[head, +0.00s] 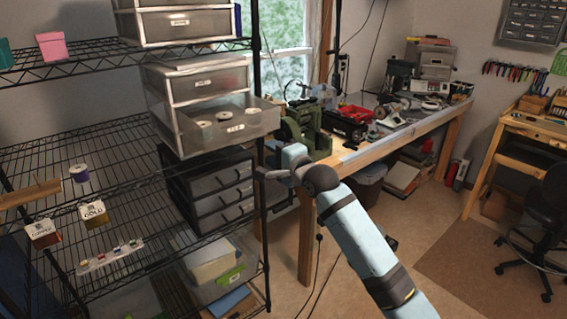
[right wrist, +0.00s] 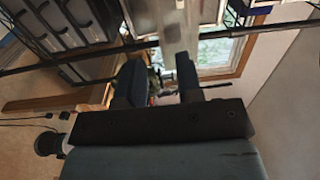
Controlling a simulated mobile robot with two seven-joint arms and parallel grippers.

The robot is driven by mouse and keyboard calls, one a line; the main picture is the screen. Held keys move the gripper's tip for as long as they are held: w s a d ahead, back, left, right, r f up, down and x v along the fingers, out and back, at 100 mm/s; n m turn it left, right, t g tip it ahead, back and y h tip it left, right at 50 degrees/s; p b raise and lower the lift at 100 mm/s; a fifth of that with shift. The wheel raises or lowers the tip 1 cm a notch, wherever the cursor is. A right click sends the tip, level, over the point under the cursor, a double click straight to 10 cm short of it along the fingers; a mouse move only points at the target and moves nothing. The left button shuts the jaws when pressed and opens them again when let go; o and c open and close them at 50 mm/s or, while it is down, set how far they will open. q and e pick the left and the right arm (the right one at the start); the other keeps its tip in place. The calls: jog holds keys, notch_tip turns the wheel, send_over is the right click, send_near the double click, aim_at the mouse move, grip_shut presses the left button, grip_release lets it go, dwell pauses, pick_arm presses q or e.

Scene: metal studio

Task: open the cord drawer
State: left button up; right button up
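A grey clear-plastic drawer unit (head: 195,85) stands on the wire shelf rack. Its lower drawer (head: 240,126) is pulled out, with white spools inside and a small label too small to read. Below it is a black-framed unit (head: 208,192) with several drawers, all looking shut. Another drawer unit (head: 180,22) sits on the top shelf. I cannot tell by label which is the cord drawer. My right gripper (head: 266,161) is just right of the black unit and below the open drawer. Its fingers stand apart and empty in the right wrist view (right wrist: 158,82). My left gripper is out of view.
The rack's front post (head: 260,70) stands close to my right gripper. A wooden workbench (head: 385,135) with tools is to the right. A clear bin (head: 220,268) sits below the black unit. Spools and boxes (head: 93,213) are on the left shelves. Floor on the right is mostly free.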

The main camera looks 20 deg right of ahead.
jog(key=v, duration=0.4)
jog(key=shift+s, duration=0.1)
jog(key=s+f+n+g+h, duration=0.1)
jog(key=s+f+n, duration=0.2)
jog(key=s+f, duration=0.55)
jog(key=s+f+n+g+h, duration=0.1)
jog(key=s+f+n+g, duration=0.2)
jog(key=f, duration=1)
jog(key=s+a+f+n+g, duration=0.1)
jog(key=s+f+n, duration=0.4)
jog(key=s+f, duration=0.3)
jog(key=s+a+f+n+g+h+p, duration=0.1)
jog(key=s+f+n, duration=0.5)
jog(key=s, duration=1.1)
notch_tip(320, 180, down, 3)
jog(key=shift+s+r, duration=0.2)
jog(key=shift+s, duration=0.05)
